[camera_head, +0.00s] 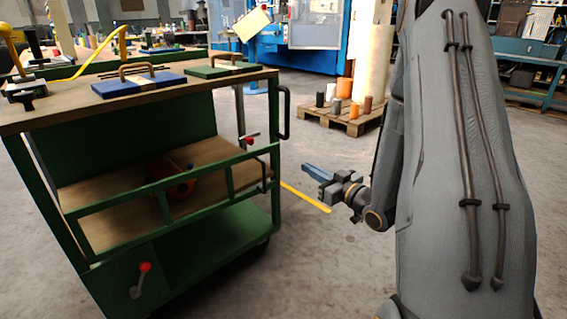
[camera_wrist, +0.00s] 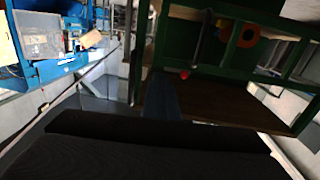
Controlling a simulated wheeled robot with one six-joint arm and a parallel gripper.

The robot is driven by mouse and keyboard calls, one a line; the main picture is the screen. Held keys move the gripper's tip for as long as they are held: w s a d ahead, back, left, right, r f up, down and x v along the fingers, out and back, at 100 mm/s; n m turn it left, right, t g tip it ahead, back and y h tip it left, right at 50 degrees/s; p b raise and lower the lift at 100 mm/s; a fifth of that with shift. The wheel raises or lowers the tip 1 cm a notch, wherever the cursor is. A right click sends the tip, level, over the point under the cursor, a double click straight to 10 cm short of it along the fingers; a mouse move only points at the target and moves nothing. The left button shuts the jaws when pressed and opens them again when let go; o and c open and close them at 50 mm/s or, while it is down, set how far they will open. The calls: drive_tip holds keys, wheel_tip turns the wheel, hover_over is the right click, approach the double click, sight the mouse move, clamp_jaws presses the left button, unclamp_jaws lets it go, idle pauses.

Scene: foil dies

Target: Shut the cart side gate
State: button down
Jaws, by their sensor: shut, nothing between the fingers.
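The green cart (camera_head: 190,140) stands at the left with a wooden top. Its side gate (camera_head: 125,199), a green barred frame, runs across the near side at lower shelf height. Whether it stands slightly off the cart's frame I cannot tell. One red-knobbed lever (camera_head: 140,280) is on the lower panel; another red knob (camera_head: 256,135) is near the right post. My gripper (camera_head: 312,172) is shut and empty, just right of the cart and apart from it. In the wrist view, my blue-grey fingers (camera_wrist: 161,98) point toward the cart's green frame (camera_wrist: 210,70), with a red knob beside them.
An orange round part (camera_head: 182,188) lies on the cart's lower shelf. Blue and green cases (camera_head: 140,84) with handles lie on top. A pallet (camera_head: 340,119) with rolls stands behind. The concrete floor (camera_head: 290,265) between cart and arm is clear, with a yellow line.

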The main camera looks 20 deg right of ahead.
sight(276, 149)
drive_tip(key=b+x, duration=0.2)
drive_tip(key=x, duration=0.5)
drive_tip(key=b+x, duration=0.2)
drive_tip(key=x, duration=0.4)
drive_tip(key=shift+w+a+r, duration=0.2)
drive_tip(key=shift+w+r, duration=0.05)
drive_tip(key=shift+w, duration=0.15)
drive_tip(key=shift+w, duration=0.1)
